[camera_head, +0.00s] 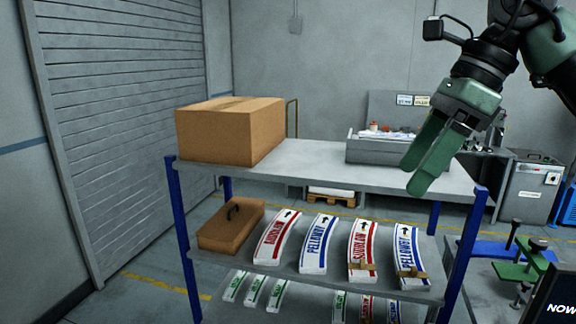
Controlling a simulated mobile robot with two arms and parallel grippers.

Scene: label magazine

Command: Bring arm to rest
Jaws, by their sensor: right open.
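My right gripper (414,180) comes in from the upper right on its green and black arm. Its two green fingers point down and left, apart and empty, in front of the right part of the shelf rack's grey top (315,160). On the lower shelf stand several curved white label magazines, with red print (277,236) or blue print (318,243). The two on the right have brown bands near their lower ends. My left gripper is not in view.
A cardboard box (230,130) sits on the rack's top left, and a grey tray (368,151) with small items stands at its right. A brown case (231,225) lies on the lower shelf. More magazines show below. Blue posts (464,255) edge the rack. A green clamp-like stand (519,266) is at right.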

